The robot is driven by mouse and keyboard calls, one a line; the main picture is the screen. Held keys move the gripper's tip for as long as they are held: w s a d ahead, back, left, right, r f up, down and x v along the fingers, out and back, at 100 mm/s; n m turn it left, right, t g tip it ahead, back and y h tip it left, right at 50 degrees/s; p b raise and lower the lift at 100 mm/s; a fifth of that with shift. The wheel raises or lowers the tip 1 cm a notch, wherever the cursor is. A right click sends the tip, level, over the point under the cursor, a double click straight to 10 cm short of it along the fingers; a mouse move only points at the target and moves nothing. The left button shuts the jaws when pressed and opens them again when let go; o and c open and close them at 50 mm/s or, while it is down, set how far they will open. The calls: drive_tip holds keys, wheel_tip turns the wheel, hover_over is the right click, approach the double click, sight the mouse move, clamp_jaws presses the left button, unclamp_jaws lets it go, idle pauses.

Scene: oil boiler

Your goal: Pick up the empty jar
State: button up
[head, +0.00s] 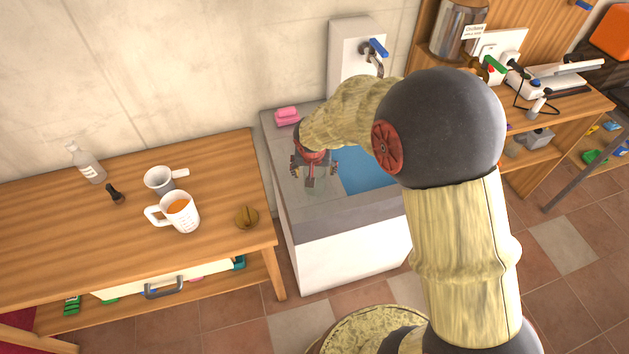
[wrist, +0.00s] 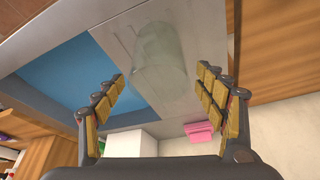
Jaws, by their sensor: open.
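The empty jar (wrist: 159,48) is clear, greenish glass. In the wrist view it stands on the grey sink counter, in line with the gap between my fingers. In the head view it is only a faint clear shape (head: 318,189) just below my gripper (head: 313,172), on the counter left of the blue basin. My gripper (wrist: 160,76) is open, with one padded finger on each side of the jar's direction. Nothing is held. I cannot tell how far the fingertips are from the glass.
A pink sponge (head: 287,116) lies at the counter's back corner. The blue basin (head: 365,168) is right of the jar, with a tap (head: 374,58) behind. The wooden table (head: 100,235) at left holds a measuring jug (head: 180,213), a cup (head: 159,180) and a bottle (head: 88,165).

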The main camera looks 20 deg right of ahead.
sight(315, 174)
drive_tip(key=b+x, duration=0.1)
drive_tip(key=x, duration=0.4)
drive_tip(key=shift+s, duration=0.1)
drive_tip(key=shift+c, duration=0.4)
drive_tip(key=shift+r, duration=0.1)
drive_tip(key=c, duration=1.3)
drive_tip(key=shift+c, duration=0.2)
drive_tip(key=shift+r, duration=0.65)
wheel_tip(315, 174, up, 3)
drive_tip(key=shift+s+f+p, duration=0.1)
drive_tip(key=shift+f+p, duration=0.15)
drive_tip(key=shift+p, duration=0.35)
drive_tip(key=s+r+p, duration=0.2)
drive_tip(key=s+r, duration=0.7)
drive_tip(key=s, duration=0.5)
drive_tip(key=shift+d+p, duration=0.25)
drive_tip(key=shift+p, duration=0.1)
